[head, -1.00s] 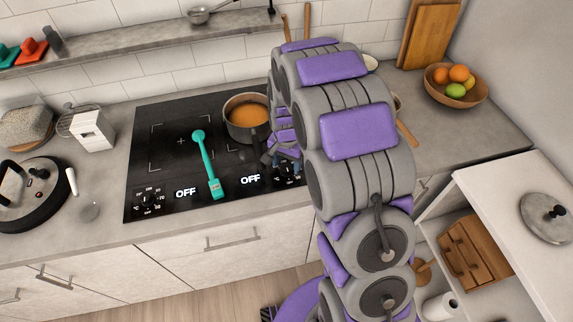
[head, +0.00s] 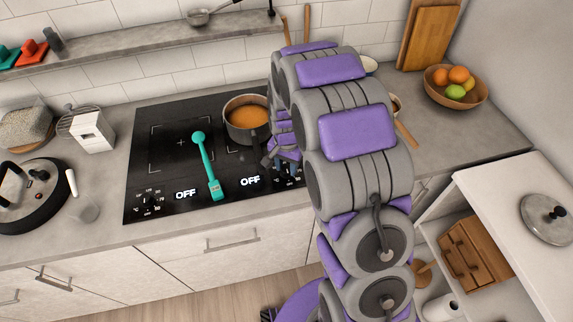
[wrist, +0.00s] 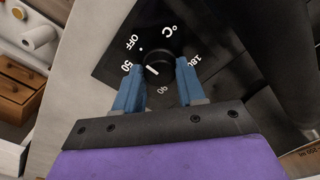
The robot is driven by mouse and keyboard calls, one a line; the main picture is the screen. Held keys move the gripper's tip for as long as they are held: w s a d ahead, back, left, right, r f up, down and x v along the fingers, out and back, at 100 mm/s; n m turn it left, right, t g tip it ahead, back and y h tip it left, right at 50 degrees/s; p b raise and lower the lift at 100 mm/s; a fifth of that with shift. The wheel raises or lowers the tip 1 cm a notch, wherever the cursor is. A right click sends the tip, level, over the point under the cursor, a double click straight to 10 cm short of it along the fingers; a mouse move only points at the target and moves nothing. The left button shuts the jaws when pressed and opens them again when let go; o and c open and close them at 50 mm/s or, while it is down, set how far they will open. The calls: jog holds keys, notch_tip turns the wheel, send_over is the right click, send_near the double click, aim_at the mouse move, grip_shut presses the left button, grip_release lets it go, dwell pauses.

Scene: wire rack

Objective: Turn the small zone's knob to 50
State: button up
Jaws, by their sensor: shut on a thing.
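The right knob (wrist: 160,62) of the cooktop is black and round, with a white mark that points down-left in the wrist view. OFF, 50, 90 and 180 are printed around it. The mark points between 50 and 90; I cannot tell exactly where. My gripper (wrist: 159,72) has its blue fingers on either side of this knob, shut on it. In the head view my gripper (head: 287,165) is over the cooktop's front right corner and partly hides the knob. Both displays, left (head: 186,195) and right (head: 250,181), read OFF.
A pot (head: 241,133) with orange soup stands on the cooktop, close to my arm. The left knob (head: 149,204) is at the front left corner. A fruit bowl (head: 455,95) stands at the back right.

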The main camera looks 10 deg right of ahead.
jog(key=shift+n+p, duration=0.3)
jog(key=shift+n, duration=0.1)
jog(key=n+p, duration=0.2)
jog(key=n, duration=0.1)
jog(key=shift+r+n, duration=0.1)
jog(key=shift+n, duration=0.2)
jog(key=shift+w+n+p, duration=0.1)
jog(key=shift+n+p, duration=1.15)
jog(key=shift+n, duration=0.95)
jog(key=o, duration=1.1)
jog(key=shift+c, duration=0.2)
